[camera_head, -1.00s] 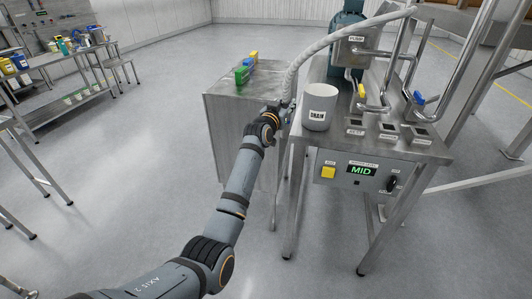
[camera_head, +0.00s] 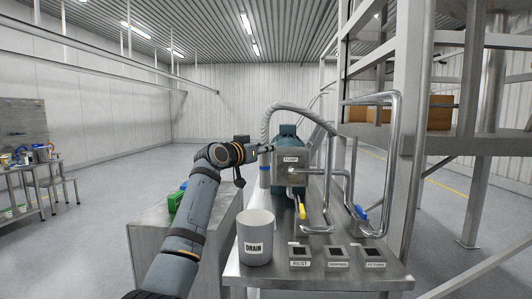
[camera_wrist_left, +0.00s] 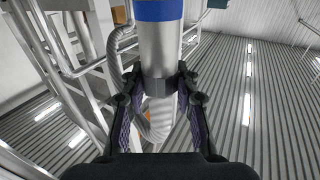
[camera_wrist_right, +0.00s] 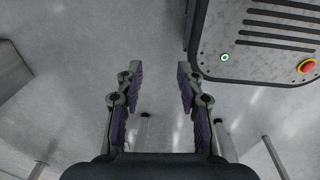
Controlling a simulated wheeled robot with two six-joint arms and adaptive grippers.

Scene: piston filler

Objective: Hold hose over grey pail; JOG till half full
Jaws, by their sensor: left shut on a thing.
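The light grey pail (camera_head: 256,241), labelled DRAIN, stands upright on the left of the steel machine bench. My left gripper (camera_head: 268,149) is shut on the metal end of the grey ribbed hose (camera_head: 300,110), behind and well above the pail. The hose arches from the pump side to the gripper, and its end with a blue band (camera_head: 264,167) hangs below the gripper. In the left wrist view the metal hose end (camera_wrist_left: 159,50) sits between the fingers. The pail's contents are hidden. My right gripper (camera_wrist_right: 157,74) is open and empty over the floor, away from the bench.
The pump box (camera_head: 292,160), a yellow-handled valve (camera_head: 302,211) and a blue-handled valve (camera_head: 361,212) stand on the bench right of the pail. Steel pipes (camera_head: 395,150) rise there. A steel cabinet (camera_head: 155,245) with a green item (camera_head: 175,202) is at left. The front control panel is out of view.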

